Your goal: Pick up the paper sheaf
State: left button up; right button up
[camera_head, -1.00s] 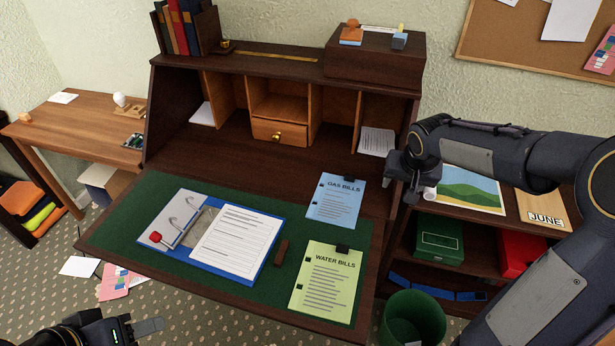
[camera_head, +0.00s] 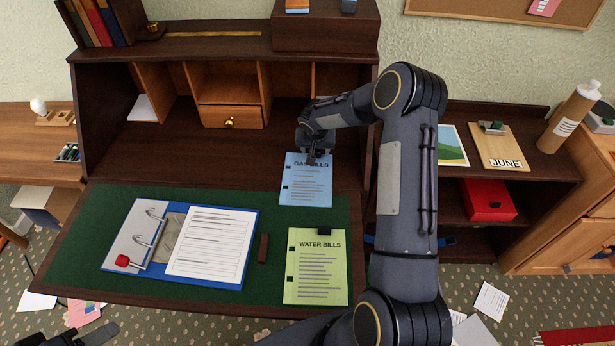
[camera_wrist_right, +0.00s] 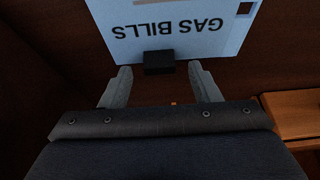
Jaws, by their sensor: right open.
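A blue "GAS BILLS" sheaf (camera_head: 306,188) with a black clip lies at the back right of the desk's writing surface. It also shows upside down in the right wrist view (camera_wrist_right: 172,28). A green "WATER BILLS" sheaf (camera_head: 316,272) lies in front of it. My right gripper (camera_head: 316,158) is at the top edge of the blue sheaf, open and empty. In the right wrist view its fingers (camera_wrist_right: 160,72) stand either side of the black clip (camera_wrist_right: 159,62). Part of my left gripper (camera_head: 88,337) shows at the bottom left edge. The right pigeonhole is hidden behind my right arm.
An open blue binder (camera_head: 182,243) and a small brown block (camera_head: 263,248) lie on the green desk mat (camera_head: 85,235). The pigeonholes and small drawer (camera_head: 230,117) rise behind. A low shelf (camera_head: 530,160) stands at the right.

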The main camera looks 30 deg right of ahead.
jog(key=shift+w+d+f, duration=0.15)
jog(key=shift+w+f, duration=0.1)
jog(key=shift+f, duration=0.35)
jog(key=c, duration=1.1)
jog(key=shift+r, duration=0.2)
